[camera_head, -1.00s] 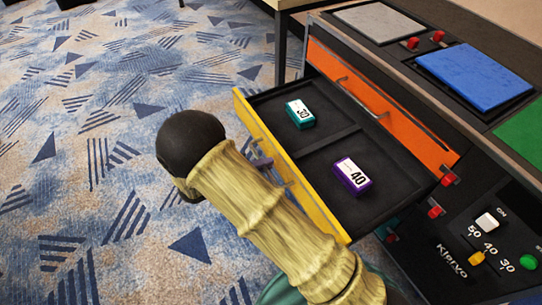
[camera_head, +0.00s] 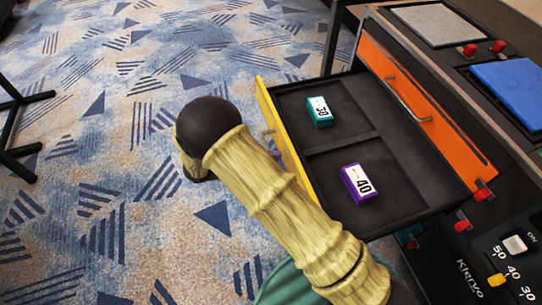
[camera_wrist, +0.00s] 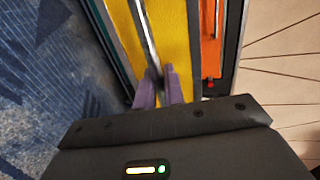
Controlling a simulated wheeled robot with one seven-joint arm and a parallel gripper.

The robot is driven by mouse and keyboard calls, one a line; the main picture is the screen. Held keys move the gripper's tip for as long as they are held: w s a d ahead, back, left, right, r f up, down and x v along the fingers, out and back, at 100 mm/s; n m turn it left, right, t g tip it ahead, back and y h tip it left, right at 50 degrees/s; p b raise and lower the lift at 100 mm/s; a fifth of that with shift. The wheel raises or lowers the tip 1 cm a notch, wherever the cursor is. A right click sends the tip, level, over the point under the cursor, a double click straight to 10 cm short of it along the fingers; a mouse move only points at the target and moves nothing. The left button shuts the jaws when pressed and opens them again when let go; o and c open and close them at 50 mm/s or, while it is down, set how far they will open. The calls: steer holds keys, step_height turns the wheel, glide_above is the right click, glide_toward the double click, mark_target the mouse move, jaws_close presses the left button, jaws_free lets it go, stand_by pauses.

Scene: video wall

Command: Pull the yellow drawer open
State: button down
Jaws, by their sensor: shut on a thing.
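The yellow drawer (camera_head: 267,110) stands pulled out from the dark cabinet, its black inside in two compartments. In the wrist view the yellow front (camera_wrist: 178,45) carries a metal bar handle (camera_wrist: 147,38). My gripper (camera_wrist: 157,84) has its purple fingers shut on that handle.
An orange drawer (camera_head: 418,103) with a metal handle is shut above the yellow one. Red knobs (camera_head: 482,191) and a blue panel (camera_head: 512,88) are on the cabinet. Dark stand legs (camera_head: 22,125) are at the left. The patterned carpet between is clear.

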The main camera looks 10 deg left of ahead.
steer(key=c, duration=1.7)
jaws_free()
steer(key=p+v, duration=0.3)
steer(key=v, duration=1.4)
steer(key=shift+a+p, duration=0.15)
steer(key=shift+p, duration=0.25)
